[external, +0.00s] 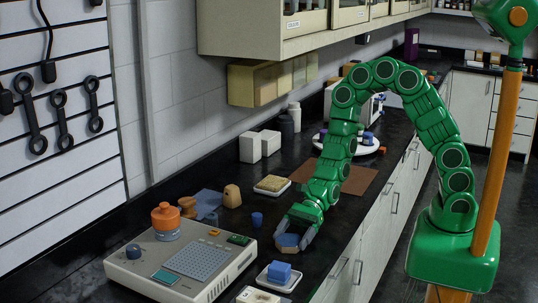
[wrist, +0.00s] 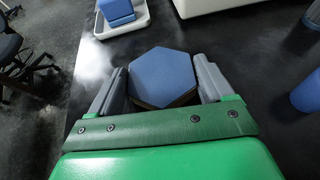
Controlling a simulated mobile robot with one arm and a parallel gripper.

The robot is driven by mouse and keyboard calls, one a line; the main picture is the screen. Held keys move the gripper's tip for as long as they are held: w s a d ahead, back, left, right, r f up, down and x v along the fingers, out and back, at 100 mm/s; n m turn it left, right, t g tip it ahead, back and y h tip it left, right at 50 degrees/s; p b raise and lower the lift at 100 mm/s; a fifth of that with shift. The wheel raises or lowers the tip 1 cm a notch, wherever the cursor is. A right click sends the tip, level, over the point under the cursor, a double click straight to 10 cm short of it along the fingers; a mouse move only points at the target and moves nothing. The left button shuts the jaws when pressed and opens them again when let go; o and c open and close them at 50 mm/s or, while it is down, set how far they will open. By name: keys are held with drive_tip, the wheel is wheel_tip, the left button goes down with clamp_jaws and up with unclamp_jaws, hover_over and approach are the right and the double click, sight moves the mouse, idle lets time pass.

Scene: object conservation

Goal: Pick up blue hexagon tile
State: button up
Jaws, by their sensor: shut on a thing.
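The blue hexagon tile (wrist: 163,78) has a flat blue top and a brown edge. It lies between the two grey fingers of my gripper (wrist: 163,88) in the wrist view, with a finger on its left and right sides. In the external view the tile (external: 288,240) shows at the end of my green arm, low over the black counter, and my gripper (external: 293,242) is shut on it. Whether the tile touches the counter is hard to tell.
A white dish with blue blocks (external: 279,274) stands in front of the gripper. The beige device (external: 180,265) is to the left. A small blue cup (external: 257,219) and a dish with a yellow sponge-like block (external: 271,184) are behind. The counter's front edge is close on the right.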

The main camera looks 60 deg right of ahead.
sight(292, 237)
wheel_tip(292, 237, up, 10)
idle(0.9)
